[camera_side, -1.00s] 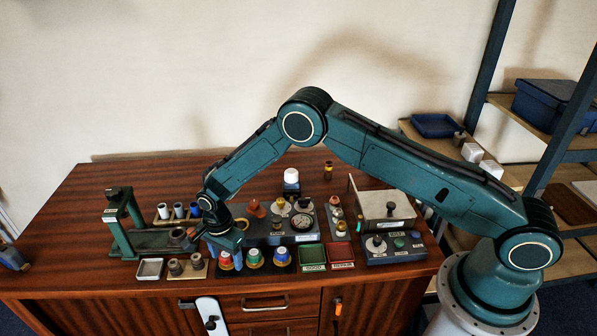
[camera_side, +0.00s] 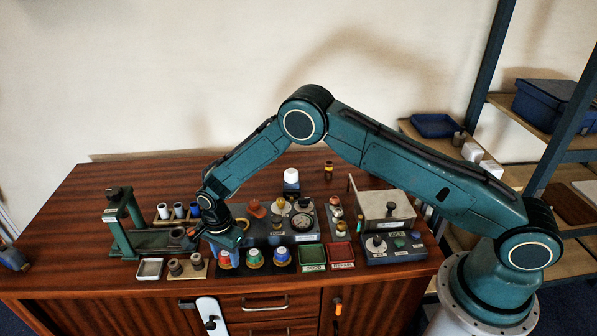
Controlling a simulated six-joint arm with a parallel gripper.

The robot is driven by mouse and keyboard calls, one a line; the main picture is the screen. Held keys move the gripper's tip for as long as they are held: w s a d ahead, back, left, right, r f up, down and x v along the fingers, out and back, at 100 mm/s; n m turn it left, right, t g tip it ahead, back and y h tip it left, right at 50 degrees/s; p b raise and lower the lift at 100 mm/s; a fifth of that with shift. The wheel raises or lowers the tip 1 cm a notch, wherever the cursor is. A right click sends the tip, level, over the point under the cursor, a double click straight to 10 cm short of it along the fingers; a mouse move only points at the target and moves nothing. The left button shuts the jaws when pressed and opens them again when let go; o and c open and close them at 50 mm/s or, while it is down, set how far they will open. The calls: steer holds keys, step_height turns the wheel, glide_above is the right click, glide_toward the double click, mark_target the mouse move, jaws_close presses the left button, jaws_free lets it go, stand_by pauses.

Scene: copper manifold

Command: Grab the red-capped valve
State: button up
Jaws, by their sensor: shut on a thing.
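The red-capped valve (camera_side: 223,262) stands at the left end of a row of capped valves on a dark holder near the front of the bench. My gripper (camera_side: 231,259) is down at this valve, with its fingers around it, and is shut on it. Part of the valve is hidden behind the fingers. The green-capped valve (camera_side: 254,259) and the blue-capped valve (camera_side: 281,256) stand to its right in the same row. I cannot tell whether the red-capped valve is lifted at all.
Left of my gripper are a small tray with grey-brown cylinders (camera_side: 175,267), a white tray (camera_side: 150,269) and a green press (camera_side: 121,222). Right are a green bin (camera_side: 312,256) and a red bin (camera_side: 341,254). A grey fixture (camera_side: 270,229) stands behind the valves.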

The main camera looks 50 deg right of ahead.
mark_target(225, 253)
step_height(225, 253, up, 20)
steer(key=shift+f, duration=0.2)
stand_by(0.4)
stand_by(0.5)
